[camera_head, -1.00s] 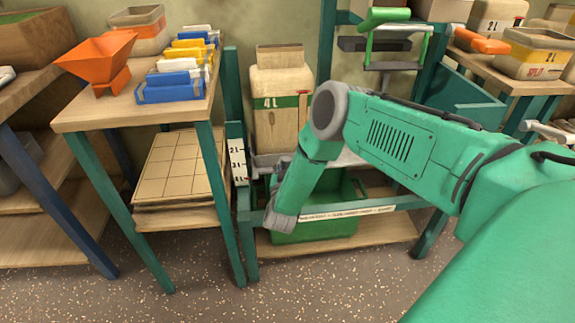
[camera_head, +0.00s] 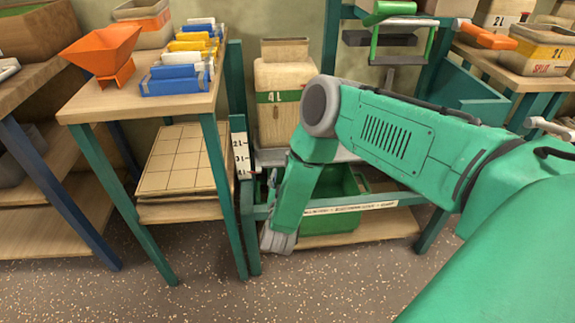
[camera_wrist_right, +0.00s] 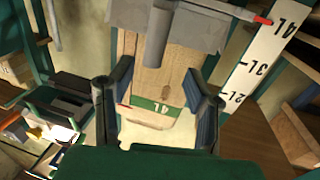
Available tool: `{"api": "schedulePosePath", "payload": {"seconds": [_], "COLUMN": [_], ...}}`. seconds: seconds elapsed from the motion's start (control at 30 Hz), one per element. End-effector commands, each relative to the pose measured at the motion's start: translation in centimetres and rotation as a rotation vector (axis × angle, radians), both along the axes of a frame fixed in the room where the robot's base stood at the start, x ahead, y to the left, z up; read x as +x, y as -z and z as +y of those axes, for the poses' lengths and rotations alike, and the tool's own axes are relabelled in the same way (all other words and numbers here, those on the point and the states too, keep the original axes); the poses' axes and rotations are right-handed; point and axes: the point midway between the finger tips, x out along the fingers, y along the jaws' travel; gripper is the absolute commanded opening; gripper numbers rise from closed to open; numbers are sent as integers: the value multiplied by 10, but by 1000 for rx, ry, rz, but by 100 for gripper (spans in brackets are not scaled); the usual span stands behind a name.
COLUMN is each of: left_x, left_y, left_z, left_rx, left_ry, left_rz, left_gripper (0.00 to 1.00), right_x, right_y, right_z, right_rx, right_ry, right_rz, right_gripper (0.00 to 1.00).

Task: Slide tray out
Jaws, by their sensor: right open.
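A green open-topped tray or bin (camera_head: 330,222) sits on the low wooden shelf of the green frame, partly hidden by my right arm. Above it, a grey plate (camera_head: 268,158) bears a tan container marked 4L (camera_head: 284,110). The 4L container (camera_wrist_right: 150,85) shows beyond and between the fingers. My left gripper is not in view.
A green front rail (camera_head: 350,207) with a white label crosses before the bin. A scale strip (camera_head: 241,157) stands at the left post; it also shows in the wrist view (camera_wrist_right: 252,68). A wooden table (camera_head: 150,98) stands left. The floor in front is clear.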

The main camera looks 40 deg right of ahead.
Motion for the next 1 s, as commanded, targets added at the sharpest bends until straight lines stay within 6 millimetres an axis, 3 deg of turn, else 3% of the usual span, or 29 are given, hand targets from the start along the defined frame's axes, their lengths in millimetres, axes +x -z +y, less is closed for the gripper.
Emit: {"api": "schedulePosePath", "payload": {"seconds": [0.1, 0.3, 1.0], "left_x": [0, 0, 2], "left_y": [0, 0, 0], "left_z": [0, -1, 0], "left_rx": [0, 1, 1], "left_ry": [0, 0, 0], "left_rz": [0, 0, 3], "left_gripper": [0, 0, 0], "right_x": [-16, -31, -34], "right_y": [1, 1, 5], "right_z": [17, 30, 39], "right_rx": [1, 1, 22], "right_ry": [-2, -1, -35], "right_rz": [2, 2, 27], "right_gripper": [44, 44, 44]}}
